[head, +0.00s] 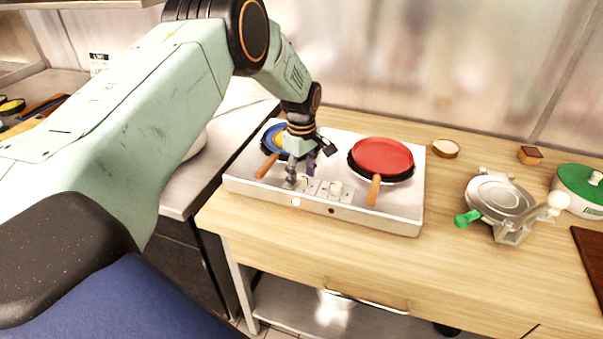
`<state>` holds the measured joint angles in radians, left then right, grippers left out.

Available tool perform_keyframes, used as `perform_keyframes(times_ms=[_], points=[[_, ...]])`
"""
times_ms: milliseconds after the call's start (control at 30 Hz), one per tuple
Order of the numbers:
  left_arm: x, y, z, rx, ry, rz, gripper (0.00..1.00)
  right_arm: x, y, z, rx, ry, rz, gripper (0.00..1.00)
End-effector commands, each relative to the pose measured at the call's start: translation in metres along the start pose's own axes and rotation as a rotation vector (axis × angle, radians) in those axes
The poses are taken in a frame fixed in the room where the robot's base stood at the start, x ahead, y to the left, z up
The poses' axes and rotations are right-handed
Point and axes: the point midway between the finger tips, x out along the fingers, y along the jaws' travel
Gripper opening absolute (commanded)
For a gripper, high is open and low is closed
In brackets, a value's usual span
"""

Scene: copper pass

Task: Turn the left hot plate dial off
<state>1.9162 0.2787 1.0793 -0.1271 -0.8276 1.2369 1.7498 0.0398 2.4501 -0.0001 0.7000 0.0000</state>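A white two-burner hot plate (387,220) stands on the wooden counter, with two pale dials on its front part. The left dial (303,182) is partly hidden by my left gripper (301,174). The right dial (336,188) is in full view. My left gripper points down over the left dial with its fingers apart; whether they touch the dial is too small to tell. The left front light (295,202) looks bright and the right front light (331,211) looks dark red. My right gripper is not in view.
A blue pan (268,138) is on the left burner, partly behind my gripper. A red pan (382,156) is on the right burner, its wooden handle pointing forward. A metal press (500,197) and a green-lidded pot (580,185) stand to the right. Counter in front is clear.

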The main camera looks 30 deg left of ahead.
Motion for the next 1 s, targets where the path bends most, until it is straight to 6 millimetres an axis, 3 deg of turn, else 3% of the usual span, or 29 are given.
perform_keyframes(times_ms=[600,1000], points=[[0.0004,-0.0004,-0.0008,-0.001,0.0,-0.002,0.01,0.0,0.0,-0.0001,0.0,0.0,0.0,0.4],[0.0008,-0.0004,-0.0002,0.074,-0.001,-0.003,0.0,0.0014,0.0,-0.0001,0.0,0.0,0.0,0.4]])
